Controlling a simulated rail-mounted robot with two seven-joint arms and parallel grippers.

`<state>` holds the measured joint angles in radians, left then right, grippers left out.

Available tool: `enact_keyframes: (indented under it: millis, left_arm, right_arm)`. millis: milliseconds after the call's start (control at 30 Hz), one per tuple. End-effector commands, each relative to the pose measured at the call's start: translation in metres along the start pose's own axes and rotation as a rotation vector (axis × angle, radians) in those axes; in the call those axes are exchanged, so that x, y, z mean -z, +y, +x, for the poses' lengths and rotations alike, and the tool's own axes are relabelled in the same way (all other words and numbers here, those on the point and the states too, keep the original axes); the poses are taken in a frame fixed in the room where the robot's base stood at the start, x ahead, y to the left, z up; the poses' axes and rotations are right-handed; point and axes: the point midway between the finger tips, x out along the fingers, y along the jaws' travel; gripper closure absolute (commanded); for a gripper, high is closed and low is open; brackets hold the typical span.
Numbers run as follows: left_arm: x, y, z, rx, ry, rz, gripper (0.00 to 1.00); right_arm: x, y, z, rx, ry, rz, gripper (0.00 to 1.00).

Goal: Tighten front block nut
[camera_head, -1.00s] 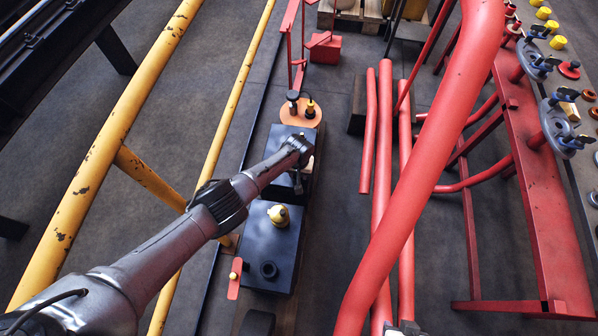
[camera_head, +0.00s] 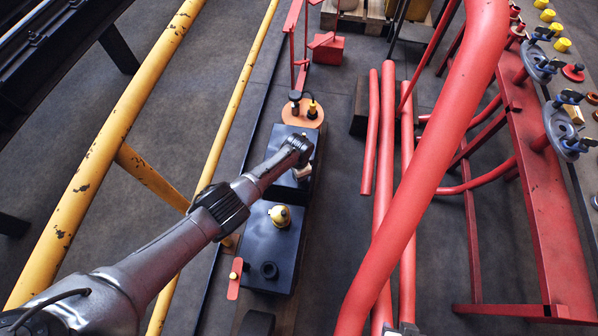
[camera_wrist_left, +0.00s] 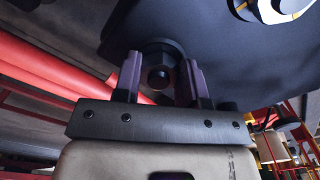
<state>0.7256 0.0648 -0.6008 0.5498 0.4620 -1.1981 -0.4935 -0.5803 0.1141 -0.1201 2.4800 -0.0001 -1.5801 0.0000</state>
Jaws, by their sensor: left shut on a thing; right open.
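A dark hex nut (camera_wrist_left: 159,62) sits on the dark block's surface in the left wrist view. My left gripper (camera_wrist_left: 160,82) has its two purple-grey fingers on either side of the nut, shut on it. In the head view the left arm reaches over the farther part of the dark blue block assembly (camera_head: 270,245). Its wrist hides the nut and the fingertips there. A small part of my right gripper (camera_head: 405,328) shows at the bottom edge, beside the red pipes; it is open, with its fingertips barely in view.
An orange disc (camera_head: 302,113) lies beyond. A thick red pipe (camera_head: 425,170) runs along the right. A yellow rail (camera_head: 110,130) lies left.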

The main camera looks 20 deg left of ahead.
Motion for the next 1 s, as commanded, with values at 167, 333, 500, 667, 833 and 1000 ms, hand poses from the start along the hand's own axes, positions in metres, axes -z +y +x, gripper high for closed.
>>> enact_keyframes:
  millis: [167,333,500,667,833,1000]
  left_arm:
    - [0.0009,-0.0012,-0.0005,0.0,0.001,0.164,0.86]
    - [0.0013,-0.0024,-0.0007,0.001,0.002,0.311,0.86]
    - [0.0017,-0.0034,-0.0009,0.001,0.001,0.433,0.86]
    - [0.0021,-0.0039,-0.0012,0.001,0.001,0.521,0.86]
    - [0.0024,-0.0043,-0.0015,0.001,0.001,0.583,0.86]
    - [0.0027,-0.0045,-0.0018,0.001,0.002,0.616,0.86]
  right_arm:
    - [-0.0006,0.0002,0.0019,-0.001,0.0,-0.001,0.57]
    - [-0.0014,0.0012,0.0035,-0.003,-0.001,-0.004,0.57]
    - [-0.0022,0.0028,0.005,-0.008,-0.001,-0.01,0.57]
    - [-0.0025,0.0029,0.006,-0.008,-0.002,-0.01,0.57]
    - [-0.0027,0.0026,0.0066,-0.007,-0.001,-0.009,0.57]
    - [-0.0025,0.0017,0.0068,-0.005,-0.001,-0.006,0.57]
